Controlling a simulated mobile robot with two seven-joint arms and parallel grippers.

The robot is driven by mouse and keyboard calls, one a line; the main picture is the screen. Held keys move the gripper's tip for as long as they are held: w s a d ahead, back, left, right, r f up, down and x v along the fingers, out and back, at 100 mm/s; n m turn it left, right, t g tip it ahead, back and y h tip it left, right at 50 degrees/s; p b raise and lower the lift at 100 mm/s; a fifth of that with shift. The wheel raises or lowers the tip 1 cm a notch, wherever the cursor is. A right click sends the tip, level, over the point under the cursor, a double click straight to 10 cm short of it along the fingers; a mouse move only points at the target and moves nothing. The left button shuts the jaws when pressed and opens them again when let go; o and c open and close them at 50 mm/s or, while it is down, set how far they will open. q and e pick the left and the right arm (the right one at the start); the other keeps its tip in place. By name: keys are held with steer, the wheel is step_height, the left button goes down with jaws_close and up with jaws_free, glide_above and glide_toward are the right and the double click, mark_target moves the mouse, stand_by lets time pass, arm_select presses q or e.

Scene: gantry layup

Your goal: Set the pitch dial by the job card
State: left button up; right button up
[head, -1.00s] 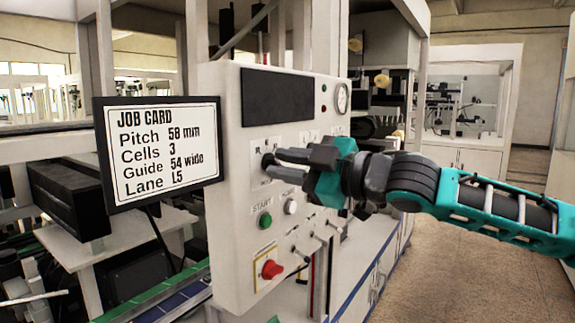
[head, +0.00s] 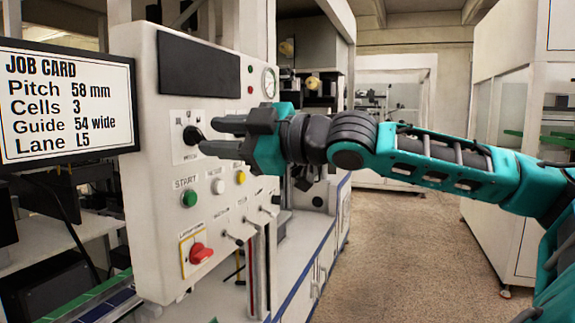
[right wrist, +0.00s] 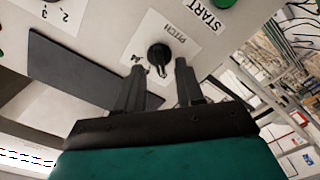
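The black pitch dial (head: 192,135) sits on a white plate labelled PITCH on the pale control panel (head: 150,210). It also shows in the right wrist view (right wrist: 159,54), with a pointer-like grip. My right gripper (head: 207,134) is open in front of the dial, one finger above and one below it. In the right wrist view the fingertips (right wrist: 160,68) are apart, with the dial between and just beyond them; contact cannot be told. The job card (head: 62,150) reads Pitch 58 mm, Cells 3, Guide 54 wide, Lane L5. The dial's scale marks are too small to read. My left gripper is out of view.
Below the dial are a green START button (head: 189,198), a white button (head: 218,186) and a yellow button (head: 240,177). A dark display (head: 199,64) and a gauge (head: 269,82) are above. Open floor (head: 400,250) lies right.

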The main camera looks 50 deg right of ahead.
steer(key=shift+s+d, duration=0.1)
steer(key=shift+s, duration=0.55)
arm_select(q)
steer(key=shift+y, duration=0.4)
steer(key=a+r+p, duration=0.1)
steer(key=p, duration=0.1)
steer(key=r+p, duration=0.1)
steer(key=p, duration=0.2)
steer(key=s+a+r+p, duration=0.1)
steer(key=p, duration=0.2)
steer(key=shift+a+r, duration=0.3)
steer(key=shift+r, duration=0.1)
arm_select(e)
steer(key=v, duration=0.9)
steer(key=shift+s+d, duration=0.15)
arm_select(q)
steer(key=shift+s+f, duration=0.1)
